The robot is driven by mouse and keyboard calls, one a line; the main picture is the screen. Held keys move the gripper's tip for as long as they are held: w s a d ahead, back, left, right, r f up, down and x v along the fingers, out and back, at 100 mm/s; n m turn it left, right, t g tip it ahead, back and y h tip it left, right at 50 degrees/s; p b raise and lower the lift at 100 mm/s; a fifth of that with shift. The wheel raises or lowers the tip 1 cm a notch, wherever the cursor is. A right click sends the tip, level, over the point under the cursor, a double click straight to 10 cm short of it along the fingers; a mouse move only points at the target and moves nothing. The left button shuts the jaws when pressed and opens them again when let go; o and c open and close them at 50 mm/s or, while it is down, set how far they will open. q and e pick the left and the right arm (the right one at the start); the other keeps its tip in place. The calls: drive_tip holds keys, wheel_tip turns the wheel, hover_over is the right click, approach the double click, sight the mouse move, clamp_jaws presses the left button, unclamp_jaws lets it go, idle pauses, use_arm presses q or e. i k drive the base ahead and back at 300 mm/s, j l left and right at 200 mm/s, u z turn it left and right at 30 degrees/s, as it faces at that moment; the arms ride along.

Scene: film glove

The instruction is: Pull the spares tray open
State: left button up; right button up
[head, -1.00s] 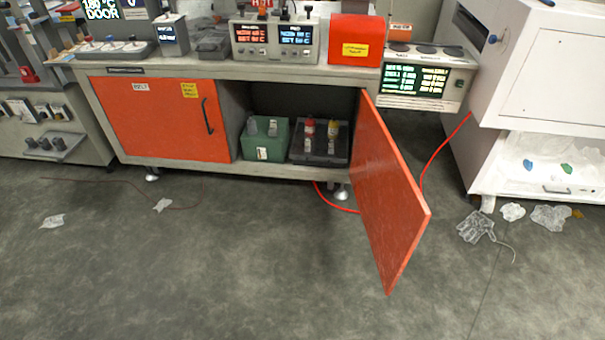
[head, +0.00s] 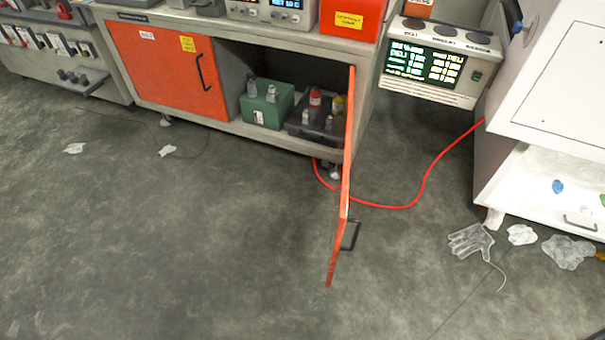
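No label in view names the spares tray. A dark low tray (head: 297,130) holding several small bottles stands inside the open right bay of the workbench cabinet, beside a green box (head: 284,96). The orange door (head: 344,190) of this bay stands open toward me, seen nearly edge-on, and hides the tray's right end. A white pull-front with a dark handle (head: 580,222) shows low on the white machine at the right; I cannot tell which of these is the spares tray. Neither of my grippers is in view.
The left orange cabinet door (head: 165,70) is shut. A red cable (head: 425,185) runs along the floor behind the open door. A clear glove (head: 470,241) and crumpled film (head: 568,251) lie before the white machine (head: 560,80). The floor at front left is clear.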

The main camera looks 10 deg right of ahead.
sight(316, 127)
drive_tip(key=l, duration=0.65)
drive_tip(key=k+l, duration=0.1)
drive_tip(key=l, duration=0.55)
drive_tip(key=i+j, duration=0.15)
drive_tip(key=j, duration=0.3)
drive_tip(key=i+j, duration=0.1)
drive_tip(key=j, duration=0.35)
drive_tip(key=i+j+z, duration=0.1)
drive_tip(key=j, duration=0.35)
drive_tip(key=i+j, duration=0.15)
drive_tip(key=j, duration=0.35)
